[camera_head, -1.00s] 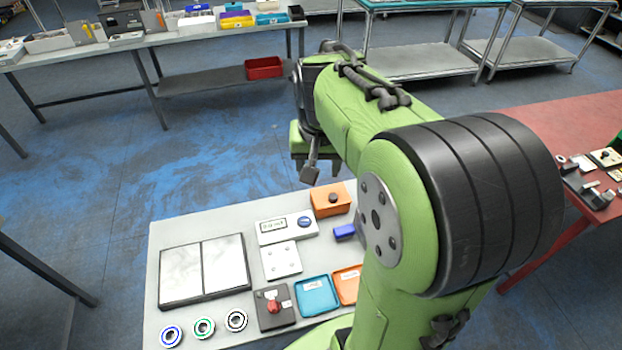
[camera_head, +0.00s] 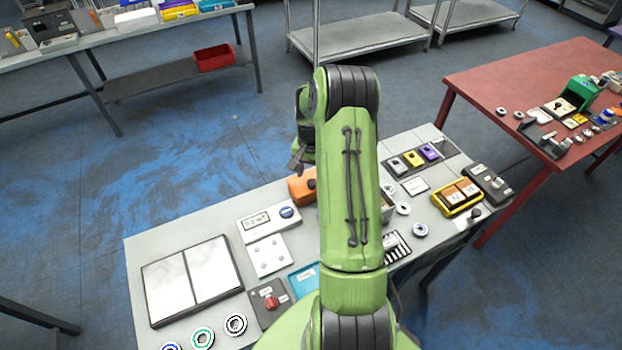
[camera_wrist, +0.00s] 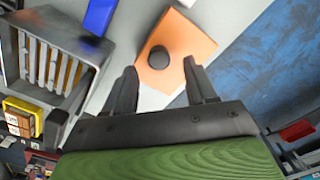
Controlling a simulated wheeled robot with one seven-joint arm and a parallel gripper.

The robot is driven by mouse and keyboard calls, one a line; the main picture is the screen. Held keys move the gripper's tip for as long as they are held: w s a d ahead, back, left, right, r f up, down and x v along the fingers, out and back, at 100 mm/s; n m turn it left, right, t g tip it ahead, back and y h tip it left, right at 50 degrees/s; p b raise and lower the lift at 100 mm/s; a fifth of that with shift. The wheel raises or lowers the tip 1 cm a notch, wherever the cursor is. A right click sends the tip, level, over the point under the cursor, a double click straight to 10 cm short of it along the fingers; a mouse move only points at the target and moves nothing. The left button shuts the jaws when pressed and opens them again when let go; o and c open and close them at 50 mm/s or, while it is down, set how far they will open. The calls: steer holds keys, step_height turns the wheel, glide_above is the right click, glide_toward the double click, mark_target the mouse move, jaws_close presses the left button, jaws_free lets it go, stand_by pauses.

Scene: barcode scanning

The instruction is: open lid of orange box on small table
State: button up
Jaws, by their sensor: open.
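The orange box (camera_head: 301,187) sits at the far edge of the small grey table (camera_head: 160,238), partly hidden behind my arm in the head view. In the wrist view its orange lid (camera_wrist: 172,48) faces me, with a round dark knob (camera_wrist: 159,57) on it; the lid looks shut. My gripper (camera_wrist: 160,80) is open, its two dark fingers apart on either side of the knob in the picture, with nothing between them. I cannot tell how far above the lid the fingertips are. In the head view the gripper is mostly hidden by my arm.
A grey slotted rack (camera_wrist: 58,60) and a blue block (camera_wrist: 99,15) lie left of the box in the wrist view. A display device (camera_head: 268,219) and a blue tray (camera_head: 303,279) are near the box. A red table (camera_head: 500,80) stands at right.

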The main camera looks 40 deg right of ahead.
mark_target(312, 182)
step_height(312, 182, down, 4)
steer(key=shift+r, duration=0.25)
jaws_close()
